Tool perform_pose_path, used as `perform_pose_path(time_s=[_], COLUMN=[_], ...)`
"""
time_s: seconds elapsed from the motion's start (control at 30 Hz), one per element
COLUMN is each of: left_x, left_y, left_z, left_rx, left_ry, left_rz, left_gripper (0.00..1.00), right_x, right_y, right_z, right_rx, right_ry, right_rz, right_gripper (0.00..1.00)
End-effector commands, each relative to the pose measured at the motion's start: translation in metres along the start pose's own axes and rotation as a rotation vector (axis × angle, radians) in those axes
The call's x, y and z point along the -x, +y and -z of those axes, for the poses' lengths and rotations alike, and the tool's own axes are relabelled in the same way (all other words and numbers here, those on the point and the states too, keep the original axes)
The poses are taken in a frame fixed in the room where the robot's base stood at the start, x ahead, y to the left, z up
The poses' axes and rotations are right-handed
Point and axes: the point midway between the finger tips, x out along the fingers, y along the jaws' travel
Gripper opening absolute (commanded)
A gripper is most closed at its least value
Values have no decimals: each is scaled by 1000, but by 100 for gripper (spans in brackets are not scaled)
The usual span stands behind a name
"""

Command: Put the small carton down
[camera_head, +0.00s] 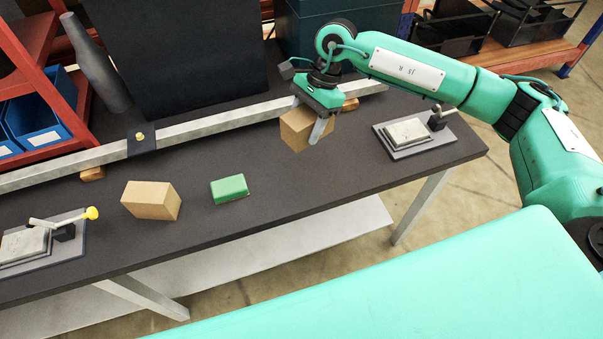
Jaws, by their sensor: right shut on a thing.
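A small brown carton (296,131) is between the fingers of my right gripper (308,122), over the dark table's right half. It looks slightly tilted. The gripper is shut on it from above, and one finger shows across the carton's right side. I cannot tell whether the carton touches the table. Another brown carton (151,200) sits on the table at the left. My left gripper is out of view.
A green block (229,188) lies on the dark table (270,216) between the cartons. A long metal bar (210,124) runs along behind. Clamp plates stand at the right (408,134) and left (40,243). Tabletop right of the green block is clear.

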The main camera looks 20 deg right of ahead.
Motion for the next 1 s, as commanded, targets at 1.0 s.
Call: perform_pose_path(time_s=[1.0], left_x=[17], left_y=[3], left_z=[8], left_rx=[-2], left_ry=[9], left_rz=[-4], left_gripper=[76], right_x=[-94], right_y=[-25], right_z=[36], right_rx=[-317], right_ry=[2], right_rz=[126], right_gripper=[28])
